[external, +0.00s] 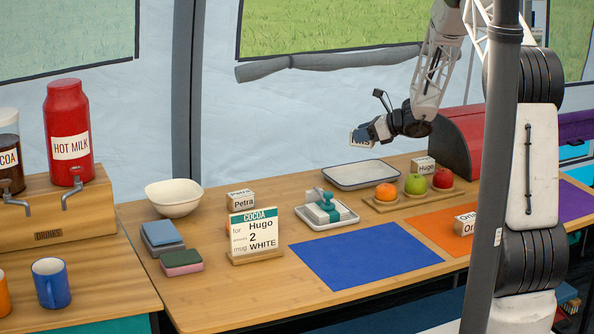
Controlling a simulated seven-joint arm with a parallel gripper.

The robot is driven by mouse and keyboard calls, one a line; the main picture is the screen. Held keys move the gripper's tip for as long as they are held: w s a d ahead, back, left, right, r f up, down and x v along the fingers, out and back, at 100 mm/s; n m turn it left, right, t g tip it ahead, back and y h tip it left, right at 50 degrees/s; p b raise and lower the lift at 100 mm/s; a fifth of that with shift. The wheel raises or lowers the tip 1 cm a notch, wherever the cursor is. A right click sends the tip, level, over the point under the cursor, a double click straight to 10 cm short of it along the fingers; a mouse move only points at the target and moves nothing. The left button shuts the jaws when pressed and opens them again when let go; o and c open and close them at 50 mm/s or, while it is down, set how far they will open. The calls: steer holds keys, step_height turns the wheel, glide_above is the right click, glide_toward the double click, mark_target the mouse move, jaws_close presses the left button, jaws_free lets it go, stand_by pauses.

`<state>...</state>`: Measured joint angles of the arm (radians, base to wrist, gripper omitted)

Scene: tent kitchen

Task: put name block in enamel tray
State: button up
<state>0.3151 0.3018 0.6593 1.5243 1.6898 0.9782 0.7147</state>
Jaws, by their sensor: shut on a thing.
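My gripper (372,131) is shut on a small white name block (359,138), whose label is too small to read. It holds the block in the air above the back of the table. The white enamel tray (361,175) with a dark rim lies flat on the table below the gripper, and it looks empty. Other name blocks stand on the table: "Petra" (240,201) at the left, "Hugo" (422,165) right of the tray, and one partly hidden by a pole (496,238), starting "Or" (465,223), on an orange mat.
A wooden board (413,200) with fruit stands just right of the tray, before a red box (456,142). A smaller tray (348,218) with a white stack, a cocoa order card (254,235) and a bowl (173,197) stand leftward. The blue mat (365,256) is clear.

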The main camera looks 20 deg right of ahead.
steer(key=shift+f, duration=3.1)
steer(key=shift+f, duration=1.9)
steer(key=shift+f, duration=0.1)
steer(key=o, duration=0.9)
steer(key=shift+o, duration=0.2)
